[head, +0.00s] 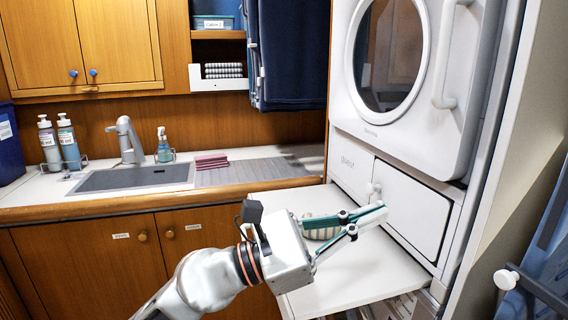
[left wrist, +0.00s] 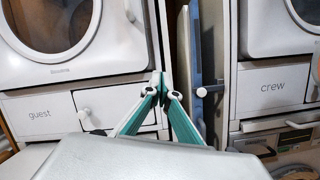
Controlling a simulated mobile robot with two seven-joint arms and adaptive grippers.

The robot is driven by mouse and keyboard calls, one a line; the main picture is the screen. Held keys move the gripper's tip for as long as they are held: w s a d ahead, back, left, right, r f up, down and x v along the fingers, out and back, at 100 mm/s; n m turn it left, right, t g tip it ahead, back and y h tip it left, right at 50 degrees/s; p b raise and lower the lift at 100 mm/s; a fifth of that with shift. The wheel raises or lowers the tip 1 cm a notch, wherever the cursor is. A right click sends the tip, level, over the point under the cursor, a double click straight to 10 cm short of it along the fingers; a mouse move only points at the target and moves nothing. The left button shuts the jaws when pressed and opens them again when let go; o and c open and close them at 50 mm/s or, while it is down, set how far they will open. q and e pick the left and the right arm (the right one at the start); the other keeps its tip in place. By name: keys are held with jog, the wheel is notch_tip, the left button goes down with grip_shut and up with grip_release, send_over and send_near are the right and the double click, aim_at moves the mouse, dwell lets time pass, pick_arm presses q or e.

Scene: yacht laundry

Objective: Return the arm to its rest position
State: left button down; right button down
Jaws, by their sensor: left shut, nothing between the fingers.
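My left gripper (head: 372,217) reaches in from the bottom of the head view, over a white pull-out shelf (head: 350,277). Its teal-lined fingers are shut with nothing between them. The tips appear close to the white "guest" drawer front (head: 412,213) and just below its knob (head: 373,188); contact cannot be told. In the left wrist view the closed fingertips (left wrist: 158,82) point up between the guest drawer (left wrist: 105,106) and the crew drawer (left wrist: 275,88). My right gripper is in neither view.
A striped round item (head: 321,229) sits on the shelf, partly hidden behind the fingers. The white washer door (head: 405,65) is above the drawer. A counter with a sink (head: 135,178), soap bottles and folded pink cloths (head: 210,161) is at the left. A knob on a bar (head: 506,279) juts in at right.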

pick_arm(q)
jog(key=w+a+f+m+t+y, duration=0.2)
jog(key=a+f+m+t+y, duration=0.25)
jog(key=a+f+m, duration=0.55)
jog(key=w+a+f+m+t+y+p, duration=0.15)
jog(key=a+f+m+t+y, duration=0.3)
jog(key=f+m, duration=0.6)
jog(key=w+a+f+m+t+y, duration=0.3)
jog(key=a+f+m+t, duration=0.3)
jog(key=m, duration=0.9)
jog(key=s+a+f+n+g+y, duration=0.2)
jog(key=s+a+f+n+g, duration=0.1)
jog(key=f, duration=0.6)
jog(key=s+a+f+n+g+y, duration=0.2)
jog(key=s+a+f+n, duration=0.3)
jog(key=s+f, duration=0.5)
jog(key=s+a+f+n+g+y, duration=0.2)
jog(key=s+a+f+n+g, duration=0.1)
jog(key=s+f+n, duration=0.4)
notch_tip(320, 180, down, 3)
jog(key=shift+s+a+f+g, duration=0.15)
jog(key=shift+a+g, duration=0.15)
jog(key=shift+a, duration=0.5)
